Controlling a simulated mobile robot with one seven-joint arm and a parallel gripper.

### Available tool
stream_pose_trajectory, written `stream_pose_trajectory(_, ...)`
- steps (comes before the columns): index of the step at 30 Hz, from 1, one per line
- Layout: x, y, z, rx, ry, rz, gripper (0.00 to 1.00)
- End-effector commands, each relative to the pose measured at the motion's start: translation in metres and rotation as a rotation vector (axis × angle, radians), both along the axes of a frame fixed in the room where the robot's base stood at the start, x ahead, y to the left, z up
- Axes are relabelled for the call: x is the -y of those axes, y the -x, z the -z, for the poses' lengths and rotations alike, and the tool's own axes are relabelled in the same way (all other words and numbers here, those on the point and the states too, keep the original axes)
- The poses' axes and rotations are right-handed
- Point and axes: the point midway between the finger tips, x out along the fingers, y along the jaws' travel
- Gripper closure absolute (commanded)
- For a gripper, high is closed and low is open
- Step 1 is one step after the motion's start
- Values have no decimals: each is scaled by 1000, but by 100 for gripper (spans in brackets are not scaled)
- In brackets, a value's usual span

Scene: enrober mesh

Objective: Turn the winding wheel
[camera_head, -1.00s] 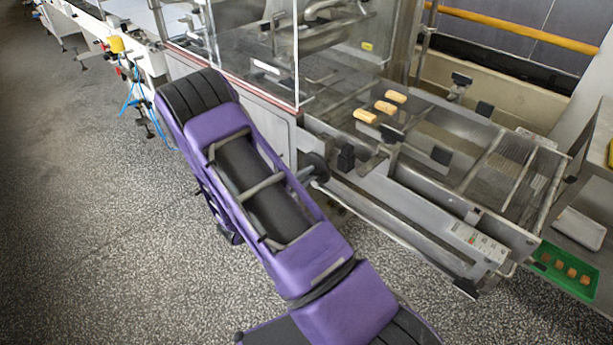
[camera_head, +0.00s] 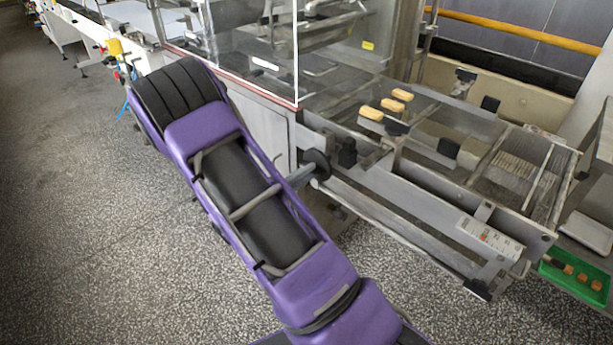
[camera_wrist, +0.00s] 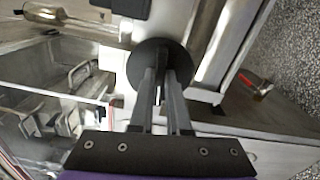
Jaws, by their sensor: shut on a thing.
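The winding wheel (camera_wrist: 148,60) is a dark round disc in the wrist view, mounted on the side of the steel machine. In the head view the wheel (camera_head: 317,166) shows as a small dark disc beside the machine's frame. My gripper (camera_wrist: 162,85) reaches to it with two long grey fingers, close together and shut on the wheel. The exact contact is partly hidden behind the fingertips. In the head view my purple arm hides much of the gripper.
The steel enrober frame (camera_head: 395,215) runs along the right with sharp edges. Yellow bars (camera_head: 397,105) lie on its mesh. A glass guard (camera_head: 240,45) stands behind my arm. A green tray (camera_head: 575,277) of brown pieces sits at far right. Speckled floor at left is clear.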

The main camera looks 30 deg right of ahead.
Motion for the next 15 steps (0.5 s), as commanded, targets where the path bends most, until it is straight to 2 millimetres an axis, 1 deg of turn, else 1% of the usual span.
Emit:
stream_pose_trajectory(2, 0, 0, 0, -1, 0, 0, 100)
stream_pose_trajectory(3, 0, 0, 0, -1, 0, 0, 82)
stream_pose_trajectory(7, 0, 0, 0, -1, 0, 0, 58)
stream_pose_trajectory(8, 0, 0, 0, -2, 1, 0, 55)
stream_pose_trajectory(15, 0, 0, 0, -2, 1, 0, 55)
